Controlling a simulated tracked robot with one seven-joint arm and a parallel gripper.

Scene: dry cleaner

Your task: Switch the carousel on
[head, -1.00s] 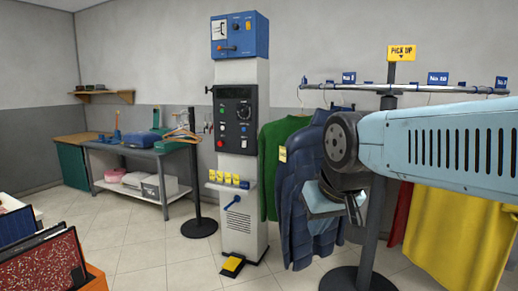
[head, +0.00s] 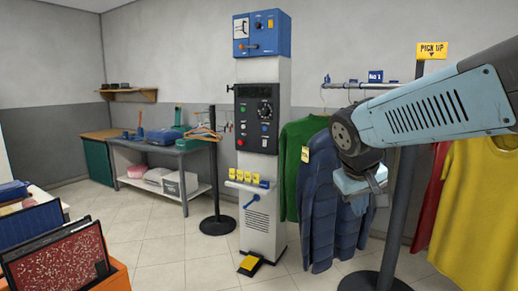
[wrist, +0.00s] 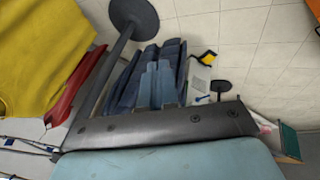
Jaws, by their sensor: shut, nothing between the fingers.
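A white control column (head: 284,78) stands in the middle of the head view. A blue box (head: 270,47) with a knob and a small orange-handled lever tops it. Lower are a blue lever (head: 255,198) and a yellow-topped pedal (head: 250,263). The carousel rail (head: 360,86) holds hanging clothes on the right. My gripper (head: 380,190) is shut and empty, in front of the blue jacket and right of the column, apart from it. My arm partly hides it.
A green garment (head: 298,150) and blue jacket (head: 320,215) hang close beside the column. A dark pole (head: 403,190) with a PICK UP sign (head: 432,50) stands right. A black post (head: 214,170) and grey table (head: 160,150) are left. The floor before the column is clear.

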